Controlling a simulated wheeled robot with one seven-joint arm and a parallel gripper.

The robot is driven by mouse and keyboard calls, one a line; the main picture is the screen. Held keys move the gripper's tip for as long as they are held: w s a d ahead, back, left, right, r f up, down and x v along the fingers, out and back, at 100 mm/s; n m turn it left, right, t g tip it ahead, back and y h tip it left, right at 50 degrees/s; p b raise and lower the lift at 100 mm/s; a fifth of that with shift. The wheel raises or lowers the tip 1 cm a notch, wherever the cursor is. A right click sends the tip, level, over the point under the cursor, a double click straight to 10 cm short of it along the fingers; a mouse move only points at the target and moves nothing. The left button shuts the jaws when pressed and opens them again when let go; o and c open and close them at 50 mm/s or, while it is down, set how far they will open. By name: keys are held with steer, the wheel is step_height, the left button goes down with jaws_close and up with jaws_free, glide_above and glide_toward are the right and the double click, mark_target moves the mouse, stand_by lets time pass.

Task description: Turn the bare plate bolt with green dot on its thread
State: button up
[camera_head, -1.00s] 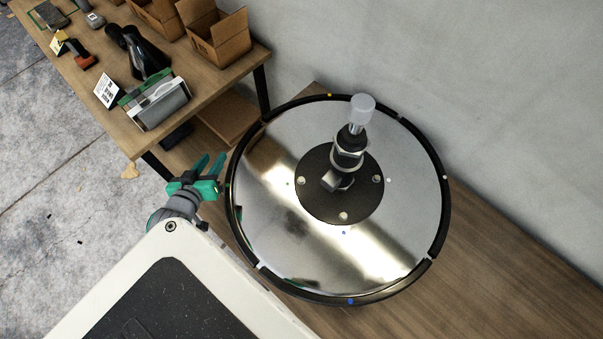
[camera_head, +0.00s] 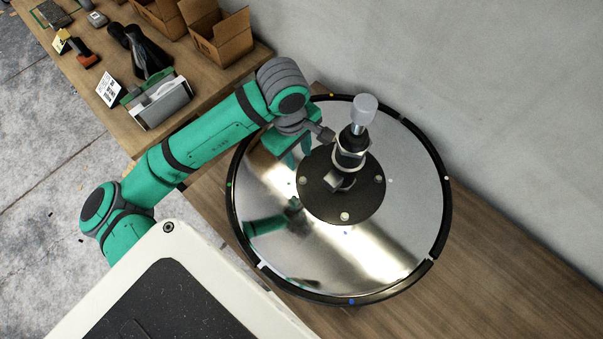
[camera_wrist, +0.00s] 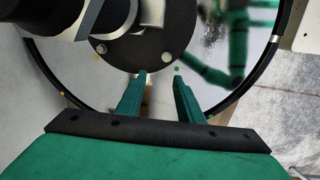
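The bolt with the green dot beside it (camera_wrist: 166,57) is a small, bare silver head at the edge of the round black plate (camera_head: 340,208). The green dot (camera_wrist: 177,69) lies on the mirror disc just outside the plate. In the head view this bolt (camera_head: 302,180) is on the plate's left. My gripper (camera_head: 297,159) is above the disc, up and left of the bolt. In the wrist view my gripper's fingers (camera_wrist: 160,74) are apart with nothing between them. The bolt lies just beyond the fingertips, towards the right one. Contact is not visible.
A post with a nut and pale cap (camera_head: 364,109) rises from the plate's middle, close to my gripper. Other bolts (camera_head: 344,216) sit around the plate. A black rim (camera_head: 441,229) rings the disc.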

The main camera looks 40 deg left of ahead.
mark_target(303, 180)
steer(key=shift+g, duration=0.5)
steer(key=f, duration=0.3)
steer(key=d+f, duration=0.1)
steer(key=f, duration=0.2)
steer(key=d+f, duration=0.1)
steer(key=f, duration=0.2)
steer(key=shift+s, duration=0.15)
jaws_close()
